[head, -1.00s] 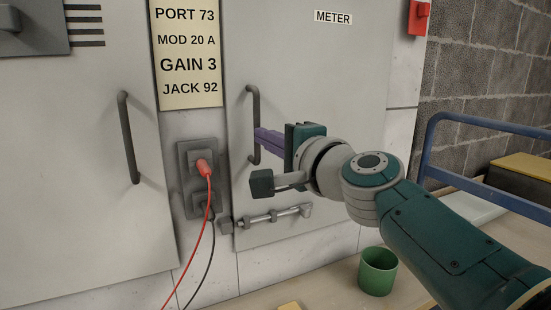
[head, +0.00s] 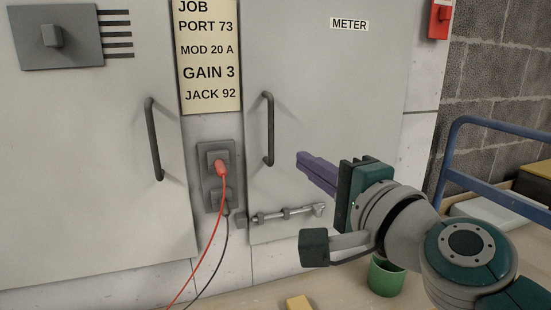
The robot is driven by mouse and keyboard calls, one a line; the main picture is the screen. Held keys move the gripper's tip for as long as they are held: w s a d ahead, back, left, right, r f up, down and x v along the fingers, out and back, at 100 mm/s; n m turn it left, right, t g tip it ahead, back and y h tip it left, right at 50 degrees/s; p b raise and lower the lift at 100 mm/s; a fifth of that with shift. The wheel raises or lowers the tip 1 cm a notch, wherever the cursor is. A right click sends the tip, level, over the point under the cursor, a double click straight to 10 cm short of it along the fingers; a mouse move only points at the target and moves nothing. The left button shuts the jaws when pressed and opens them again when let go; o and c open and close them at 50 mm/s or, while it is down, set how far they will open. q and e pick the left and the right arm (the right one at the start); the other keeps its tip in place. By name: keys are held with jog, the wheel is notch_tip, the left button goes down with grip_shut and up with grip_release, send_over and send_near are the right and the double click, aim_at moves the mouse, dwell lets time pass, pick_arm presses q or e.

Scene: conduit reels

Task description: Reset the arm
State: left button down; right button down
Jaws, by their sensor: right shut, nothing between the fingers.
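My right arm comes in from the lower right. Its gripper (head: 301,160) has purple fingers that are together, with nothing between them. The fingertips point left toward the METER door (head: 330,100) and are apart from its dark bar handle (head: 268,128). The METER door looks closed, with a sliding bolt (head: 286,215) low on its front. My left gripper is not in view.
A socket panel (head: 205,150) holds a red plug (head: 221,168) and a black lead. A left door (head: 90,180) has its own handle (head: 153,140). A green cup (head: 386,279) stands behind my arm, partly hidden. A blue rail (head: 450,150) stands at right.

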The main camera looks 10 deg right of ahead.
jog(key=s+a+r+n+g+y+p, duration=0.25)
jog(key=s+n+g+p, duration=0.35)
jog(key=s+n+p, duration=0.5)
jog(key=s+d+r+n+g+h+p, duration=0.2)
jog(key=s+d+g+p, duration=0.1)
jog(key=s, duration=0.4)
jog(key=s+d+r+n+g+h+p, duration=0.1)
jog(key=s+d+n+g+h+p, duration=0.15)
jog(key=s, duration=0.35)
jog(key=s+d+r+n+g+h+p, duration=0.2)
jog(key=s+d+p, duration=0.15)
jog(key=s, duration=0.35)
notch_tip(320, 180, up, 36)
jog(key=p, duration=3.7)
jog(key=shift+a, duration=0.25)
